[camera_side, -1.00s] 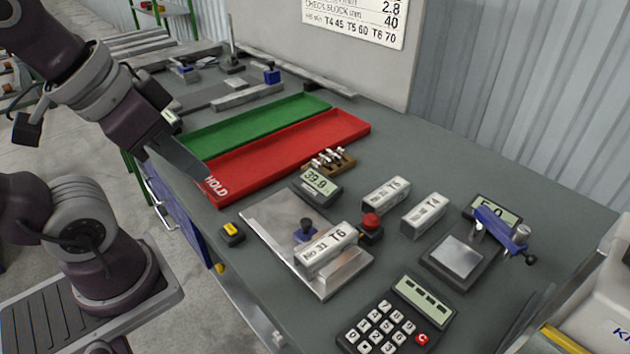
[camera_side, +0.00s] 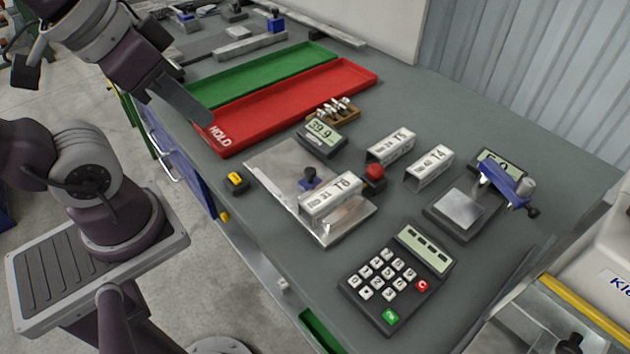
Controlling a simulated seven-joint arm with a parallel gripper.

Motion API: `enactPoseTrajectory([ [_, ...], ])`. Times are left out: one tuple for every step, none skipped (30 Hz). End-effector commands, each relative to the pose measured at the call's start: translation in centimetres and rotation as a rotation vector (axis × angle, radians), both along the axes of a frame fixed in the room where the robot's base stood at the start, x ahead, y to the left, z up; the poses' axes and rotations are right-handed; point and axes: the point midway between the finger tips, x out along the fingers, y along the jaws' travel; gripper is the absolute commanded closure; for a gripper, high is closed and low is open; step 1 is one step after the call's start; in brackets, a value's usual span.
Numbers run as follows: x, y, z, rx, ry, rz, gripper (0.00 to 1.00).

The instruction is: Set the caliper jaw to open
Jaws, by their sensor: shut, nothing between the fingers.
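A bright metal plate (camera_side: 275,170) lies mid-table. A small blue knob (camera_side: 309,178) stands on it beside a white-labelled block marked T6 (camera_side: 331,196). A small display reading 39.9 (camera_side: 322,134) sits at the plate's back edge. These look like the caliper; I cannot tell how far its jaw is open. My gripper (camera_side: 203,116) is a dark, flat shape at the left, shut and empty. It appears over the front left end of the red tray, away from the plate and knob. Its height above the tray is hard to judge.
A red tray marked HOLD (camera_side: 290,103) and a green tray (camera_side: 260,72) lie behind. Blocks T5 (camera_side: 391,146) and T4 (camera_side: 429,166), a red button (camera_side: 375,175), a keypad (camera_side: 396,277), a blue-handled gauge (camera_side: 463,208) and a yellow-topped box (camera_side: 236,182) surround the plate.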

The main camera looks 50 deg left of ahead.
Motion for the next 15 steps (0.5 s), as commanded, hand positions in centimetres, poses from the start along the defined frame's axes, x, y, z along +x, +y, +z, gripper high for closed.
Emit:
enactPoseTrajectory([
  [0.0,0.0,0.0,0.0,0.0,0.0,1.0],
  [0.0,0.0,0.0,0.0,0.0,0.0,1.0],
  [0.0,0.0,0.0,0.0,0.0,0.0,1.0],
  [0.0,0.0,0.0,0.0,0.0,0.0,1.0],
  [0.0,0.0,0.0,0.0,0.0,0.0,1.0],
  [0.0,0.0,0.0,0.0,0.0,0.0,1.0],
  [0.0,0.0,0.0,0.0,0.0,0.0,1.0],
  [0.0,0.0,0.0,0.0,0.0,0.0,1.0],
  [0.0,0.0,0.0,0.0,0.0,0.0,1.0],
  [0.0,0.0,0.0,0.0,0.0,0.0,1.0],
  [0.0,0.0,0.0,0.0,0.0,0.0,1.0],
  [0.0,0.0,0.0,0.0,0.0,0.0,1.0],
  [0.0,0.0,0.0,0.0,0.0,0.0,0.98],
  [0.03,0.0,0.01,0.0,0.001,0.001,0.92],
  [0.26,-0.02,0.04,-0.006,0.008,0.008,0.84],
])
